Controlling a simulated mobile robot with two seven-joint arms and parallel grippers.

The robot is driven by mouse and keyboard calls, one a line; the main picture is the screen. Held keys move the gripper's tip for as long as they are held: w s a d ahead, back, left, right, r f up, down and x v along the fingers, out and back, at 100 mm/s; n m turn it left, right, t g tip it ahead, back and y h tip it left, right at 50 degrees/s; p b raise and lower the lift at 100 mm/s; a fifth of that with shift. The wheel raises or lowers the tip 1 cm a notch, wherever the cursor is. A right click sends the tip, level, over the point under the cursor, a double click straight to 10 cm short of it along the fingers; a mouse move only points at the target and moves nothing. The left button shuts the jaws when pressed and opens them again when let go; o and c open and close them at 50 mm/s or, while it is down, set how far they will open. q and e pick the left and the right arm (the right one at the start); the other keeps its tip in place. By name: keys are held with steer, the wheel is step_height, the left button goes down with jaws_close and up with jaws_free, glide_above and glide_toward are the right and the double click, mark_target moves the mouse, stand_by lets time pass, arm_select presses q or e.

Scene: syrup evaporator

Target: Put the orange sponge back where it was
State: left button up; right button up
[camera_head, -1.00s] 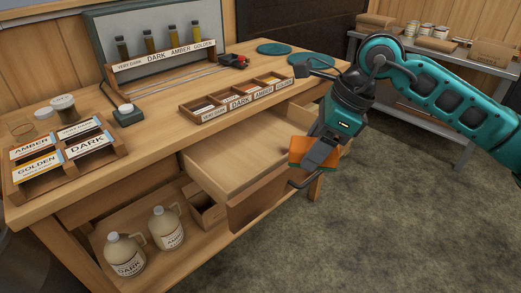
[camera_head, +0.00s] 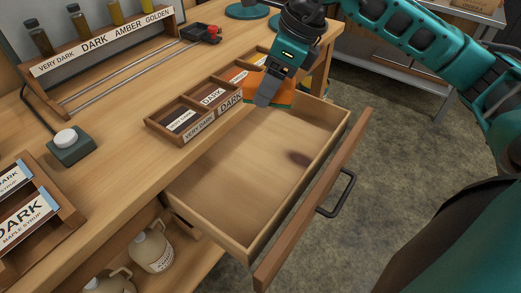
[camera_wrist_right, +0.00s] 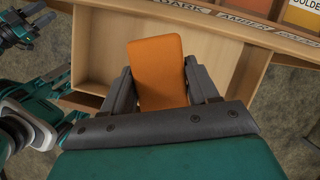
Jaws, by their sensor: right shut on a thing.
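My right gripper (camera_head: 266,96) is shut on the orange sponge (camera_head: 285,97), above the far part of the open drawer (camera_head: 232,160). In the right wrist view the sponge (camera_wrist_right: 157,66) stands out between the two dark fingers, with the pale drawer floor (camera_wrist_right: 100,50) behind it. No contact between sponge and drawer can be made out. The drawer is pulled out and its visible floor is bare, apart from a dark knot or stain. My left gripper is not in the head view; what seems to be part of it (camera_wrist_right: 20,28) shows at the wrist view's upper left, its jaws unclear.
A divided wooden tray (camera_head: 165,128) with grade labels stands on the bench edge beside the drawer. The drawer front (camera_head: 312,200) with its black handle (camera_head: 340,195) juts out over the floor. Jugs (camera_head: 153,250) stand on the shelf below. A labelled bottle rack (camera_head: 105,42) is behind.

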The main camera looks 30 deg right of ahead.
mark_target(261, 162)
step_height(261, 162, down, 19)
steer(key=shift+s+r+b, duration=0.1)
steer(key=shift+s+b, duration=0.05)
steer(key=shift+b, duration=0.8)
steer(key=o, duration=1)
steer(key=p+v, duration=0.1)
steer(key=v, duration=1.1)
